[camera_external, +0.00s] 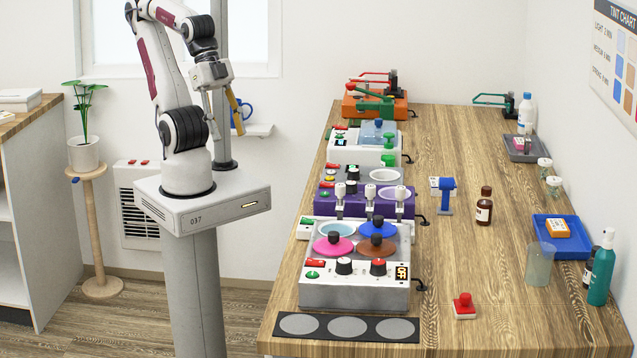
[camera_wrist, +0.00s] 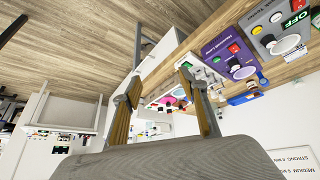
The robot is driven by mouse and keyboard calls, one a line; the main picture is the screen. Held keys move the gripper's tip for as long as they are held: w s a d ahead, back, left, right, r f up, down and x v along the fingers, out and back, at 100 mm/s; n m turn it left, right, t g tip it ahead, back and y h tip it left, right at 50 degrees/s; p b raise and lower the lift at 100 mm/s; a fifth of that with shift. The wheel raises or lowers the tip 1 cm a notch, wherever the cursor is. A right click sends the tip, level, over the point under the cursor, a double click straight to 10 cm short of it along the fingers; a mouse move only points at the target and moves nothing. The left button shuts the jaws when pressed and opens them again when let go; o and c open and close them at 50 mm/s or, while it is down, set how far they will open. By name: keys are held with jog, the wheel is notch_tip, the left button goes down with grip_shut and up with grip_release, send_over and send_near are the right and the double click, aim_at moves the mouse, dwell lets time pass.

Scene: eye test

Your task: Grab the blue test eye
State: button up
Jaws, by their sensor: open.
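No thing in view is clearly marked as a test eye. A blue disc with a black knob (camera_external: 384,231) sits at the back right of the top of the nearest white machine (camera_external: 352,291), beside pink, brown and pale blue ones. I cannot tell whether this disc is the blue test eye. My gripper (camera_external: 226,122) is raised, left of the table and well away from the disc. In the wrist view my gripper (camera_wrist: 158,78) is open, with nothing between its two gold-coloured fingers.
A purple machine (camera_external: 327,198) and further machines stand behind the nearest one. A black mat with grey circles (camera_external: 382,339) lies in front. A red stamp (camera_external: 464,307), brown bottle (camera_external: 484,212), clear cup (camera_external: 539,267) and blue tray (camera_external: 572,247) are to the right. The table's middle has free room.

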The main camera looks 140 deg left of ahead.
jog(key=w+a+r+n+t, duration=0.1)
jog(key=w+r+n+t, duration=0.2)
jog(key=w+r+n, duration=0.35)
jog(key=w+r+n+t, duration=0.3)
jog(key=w+n, duration=0.6)
jog(key=n, duration=0.1)
jog(key=w+a+r+n+t+y, duration=0.2)
jog(key=w+a+r+n+y, duration=0.15)
jog(key=w+a+n, duration=0.8)
jog(key=w+a+f+n+g+y, duration=0.1)
jog(key=w+a+f+n+y, duration=0.4)
jog(key=a+f+n, duration=0.55)
jog(key=s+a+f+n+g+y, duration=0.1)
jog(key=a+f+n+g, duration=0.1)
jog(key=a+f, duration=0.5)
jog(key=s+a+f+n+g, duration=0.2)
jog(key=a+f, duration=0.5)
jog(key=f, duration=0.1)
jog(key=shift+s+a+n+y, duration=0.3)
jog(key=shift+a+n+y, duration=0.05)
